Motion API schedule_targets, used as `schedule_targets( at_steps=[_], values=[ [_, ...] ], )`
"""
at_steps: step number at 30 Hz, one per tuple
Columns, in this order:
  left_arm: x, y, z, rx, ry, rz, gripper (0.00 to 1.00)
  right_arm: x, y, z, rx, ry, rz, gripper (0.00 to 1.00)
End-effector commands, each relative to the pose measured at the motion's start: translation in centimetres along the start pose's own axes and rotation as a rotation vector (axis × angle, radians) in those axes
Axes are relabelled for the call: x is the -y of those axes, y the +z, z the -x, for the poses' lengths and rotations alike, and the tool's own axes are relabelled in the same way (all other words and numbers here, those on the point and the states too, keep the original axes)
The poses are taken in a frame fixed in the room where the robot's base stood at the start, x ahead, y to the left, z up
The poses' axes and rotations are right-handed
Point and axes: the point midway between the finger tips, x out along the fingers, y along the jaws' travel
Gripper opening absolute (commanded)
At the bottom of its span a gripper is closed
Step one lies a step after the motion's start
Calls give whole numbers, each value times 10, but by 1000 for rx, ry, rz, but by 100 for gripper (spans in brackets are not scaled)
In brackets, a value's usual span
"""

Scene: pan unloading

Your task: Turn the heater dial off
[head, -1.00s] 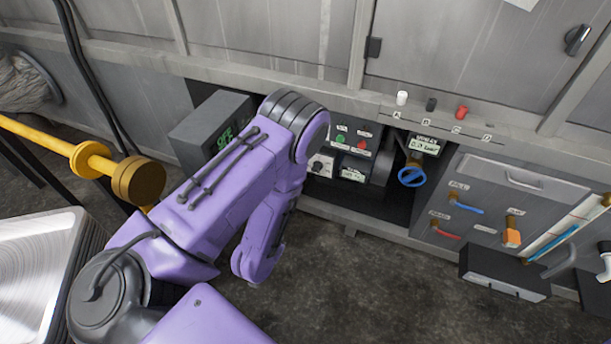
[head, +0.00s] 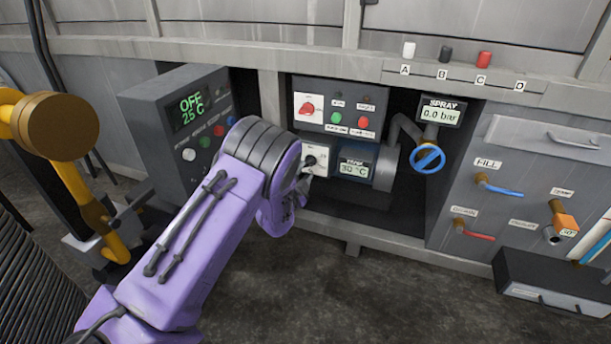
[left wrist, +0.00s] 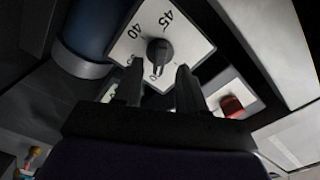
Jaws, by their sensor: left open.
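The dial (head: 310,161) has a black knob on a white plate, beside a small display (head: 354,169) reading about 30 °C. In the left wrist view the dial's knob (left wrist: 160,52) is close ahead, with 40 and 45 marked on its plate; the lower markings are partly hidden. My left gripper (left wrist: 158,88) is open, its two fingers just short of the knob, one to each side of it in the picture. I cannot tell whether they touch it. In the head view the left gripper (head: 303,182) is mostly hidden by its own wrist. My right gripper is out of view.
Above the dial are a red rotary switch (head: 307,107), a green button (head: 336,118) and a red button (head: 364,122). A grey box (head: 165,125) showing OFF and 25 °C stands left. A blue valve wheel (head: 427,159) is right. The floor in front looks clear.

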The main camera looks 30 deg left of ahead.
Motion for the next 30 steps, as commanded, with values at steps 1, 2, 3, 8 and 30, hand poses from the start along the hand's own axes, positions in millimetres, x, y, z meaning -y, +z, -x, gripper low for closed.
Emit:
schedule_targets(
  at_steps=[1, 2, 3, 8, 30],
  values=[
    [-2, 2, -10, 0, -4, 3, 40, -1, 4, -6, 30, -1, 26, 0],
    [-3, 2, -14, 0, -2, 2, 40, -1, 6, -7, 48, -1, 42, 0],
    [-2, 2, -19, 0, -2, 2, 40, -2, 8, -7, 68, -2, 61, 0],
    [0, 1, -30, 2, -1, 1, 40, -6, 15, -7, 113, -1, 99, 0],
    [1, 0, -30, 2, 1, 39, 0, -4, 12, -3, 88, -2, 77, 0]
  ],
)
